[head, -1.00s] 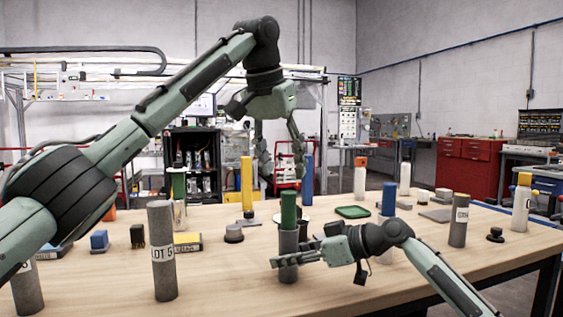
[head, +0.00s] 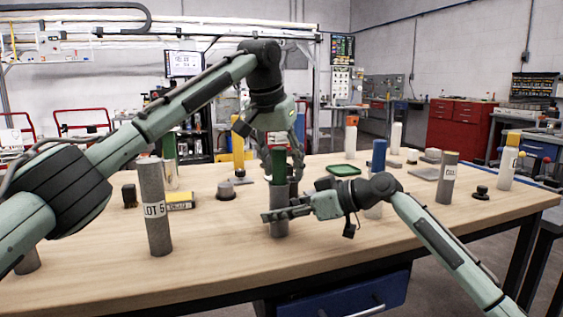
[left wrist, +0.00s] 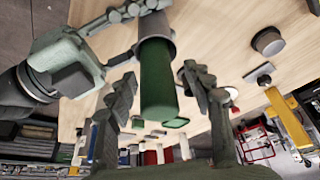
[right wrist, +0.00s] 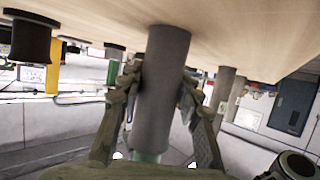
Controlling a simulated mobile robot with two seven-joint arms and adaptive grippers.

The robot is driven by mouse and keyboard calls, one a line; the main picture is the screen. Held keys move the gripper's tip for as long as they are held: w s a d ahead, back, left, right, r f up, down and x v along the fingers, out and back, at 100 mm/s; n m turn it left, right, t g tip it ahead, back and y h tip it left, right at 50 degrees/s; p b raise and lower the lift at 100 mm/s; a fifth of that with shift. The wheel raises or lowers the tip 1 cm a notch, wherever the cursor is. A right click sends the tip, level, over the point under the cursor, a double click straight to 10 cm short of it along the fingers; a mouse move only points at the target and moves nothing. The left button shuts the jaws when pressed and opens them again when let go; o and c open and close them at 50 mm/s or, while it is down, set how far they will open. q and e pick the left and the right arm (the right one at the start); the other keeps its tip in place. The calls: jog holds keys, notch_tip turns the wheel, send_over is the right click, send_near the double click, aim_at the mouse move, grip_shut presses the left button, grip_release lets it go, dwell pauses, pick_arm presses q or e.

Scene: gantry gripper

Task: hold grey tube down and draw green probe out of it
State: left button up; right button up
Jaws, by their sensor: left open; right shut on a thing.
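The grey tube (head: 279,222) stands upright on the wooden table, with the green probe (head: 279,165) sticking up out of its top. My right gripper (head: 275,213) is shut around the tube; the right wrist view shows its fingers on both sides of the tube (right wrist: 164,85). My left gripper (head: 281,172) is above the tube, around the probe's upper part. In the left wrist view its open fingers (left wrist: 160,95) stand on either side of the probe (left wrist: 158,80), with gaps visible.
A grey tube marked LOT 5 (head: 154,205) stands at left. A blue-topped tube (head: 378,155) and another labelled grey tube (head: 447,178) stand at right. A green tray (head: 344,170) lies behind. The table front (head: 340,240) is clear.

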aim_at(283, 149)
pick_arm(q)
jog(key=shift+c, duration=0.2)
grip_shut()
jog(key=shift+r, duration=0.1)
jog(key=shift+r, duration=1.45)
pick_arm(e)
jog(key=shift+f, duration=0.15)
pick_arm(q)
jog(key=shift+r, duration=0.2)
jog(key=shift+r, duration=1.35)
